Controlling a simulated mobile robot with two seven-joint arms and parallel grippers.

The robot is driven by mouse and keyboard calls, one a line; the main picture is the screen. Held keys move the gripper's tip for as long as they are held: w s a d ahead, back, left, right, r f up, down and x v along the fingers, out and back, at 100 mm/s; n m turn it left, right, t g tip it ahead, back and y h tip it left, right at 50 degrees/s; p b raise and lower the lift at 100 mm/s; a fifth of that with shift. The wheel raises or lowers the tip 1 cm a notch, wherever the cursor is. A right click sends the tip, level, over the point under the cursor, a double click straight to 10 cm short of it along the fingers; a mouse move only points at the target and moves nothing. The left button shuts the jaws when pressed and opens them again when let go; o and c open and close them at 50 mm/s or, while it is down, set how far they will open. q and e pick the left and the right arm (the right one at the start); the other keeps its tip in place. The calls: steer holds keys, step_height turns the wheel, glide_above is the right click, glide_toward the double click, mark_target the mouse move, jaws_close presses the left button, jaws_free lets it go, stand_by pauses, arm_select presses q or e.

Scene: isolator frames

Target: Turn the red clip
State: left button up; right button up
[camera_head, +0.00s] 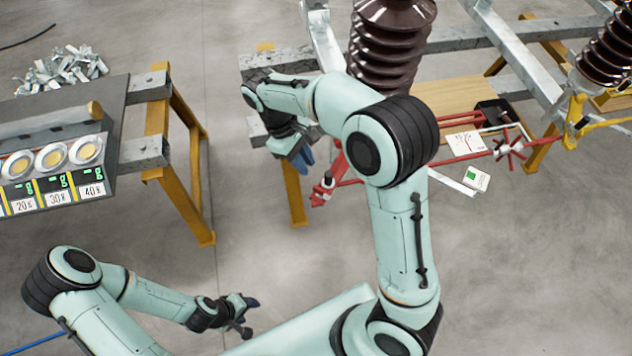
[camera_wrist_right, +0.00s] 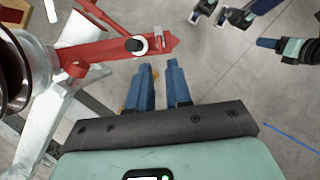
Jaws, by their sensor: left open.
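The red clip (camera_head: 325,188) is a red bar end with a pale-collared dark knob, below the brown insulator. In the right wrist view the clip (camera_wrist_right: 110,50) fills the upper left, its pointed end just ahead of my fingertips. My right gripper (camera_head: 304,160) is beside the clip in the head view. In the right wrist view its two blue fingers (camera_wrist_right: 160,70) are apart with nothing between them, and the clip's end looks clear of them. My left gripper (camera_head: 252,312) is open and low in the head view, far from the clip.
The brown ribbed insulator (camera_head: 390,45) stands on a metal frame beside the clip. A red spoked handle (camera_head: 507,148) is further right. A bench with dials (camera_head: 52,157) is at the left. Grey floor (camera_head: 250,220) lies open between.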

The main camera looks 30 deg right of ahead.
mark_target(319, 189)
steer(key=b+x, duration=0.1)
steer(key=x, duration=0.9)
steer(key=shift+d+f, duration=0.15)
steer(key=shift+f, duration=0.1)
arm_select(q)
steer(key=shift+s+f, duration=0.9)
steer(key=shift+f, duration=0.15)
arm_select(e)
jaws_close()
